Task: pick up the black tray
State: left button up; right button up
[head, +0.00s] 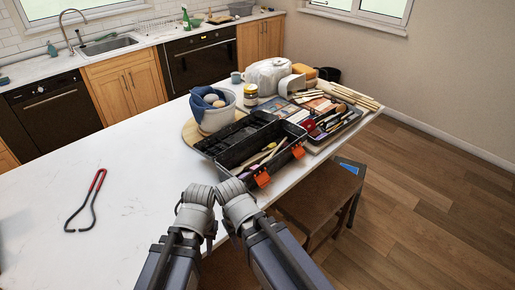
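A black tray with compartments (232,137) sits on the white counter, against the left rear side of an open black toolbox (240,168) with orange latches. Another dark shallow tray (346,126), holding brushes and tools, lies right of the toolbox. I cannot tell for certain which is the task's tray. My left gripper (180,207) is near the front edge, left of the toolbox; its fingers are small and dark. My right gripper (243,211) is beside it, just in front of the toolbox, its fingers mostly hidden by the wrist. I see nothing held.
Red-handled tongs (88,199) lie on the left of the counter (120,165), with clear surface around them. A bucket with a blue cloth (217,112) stands on a round board behind the tray. A stool (318,198) is at right.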

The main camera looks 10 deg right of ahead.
aim_at(349, 108)
jog(key=l+u, duration=0.3)
jog(key=u, duration=0.15)
jog(key=l+u, duration=0.3)
jog(key=u, duration=0.2)
jog(key=l+u, duration=0.15)
jog(key=l, duration=0.35)
jog(key=k+l+u, duration=0.1)
jog(key=l, duration=0.35)
jog(key=k+l+u, duration=0.15)
jog(key=l, duration=0.35)
jog(key=l+u, duration=0.15)
jog(key=l, duration=0.3)
jog(key=k+l, duration=0.1)
jog(key=l, duration=0.25)
jog(key=k+l, duration=0.15)
jog(key=l, duration=0.15)
jog(key=k+l, duration=0.1)
jog(key=l, duration=0.25)
jog(key=k+l, duration=0.15)
jog(key=l, duration=0.2)
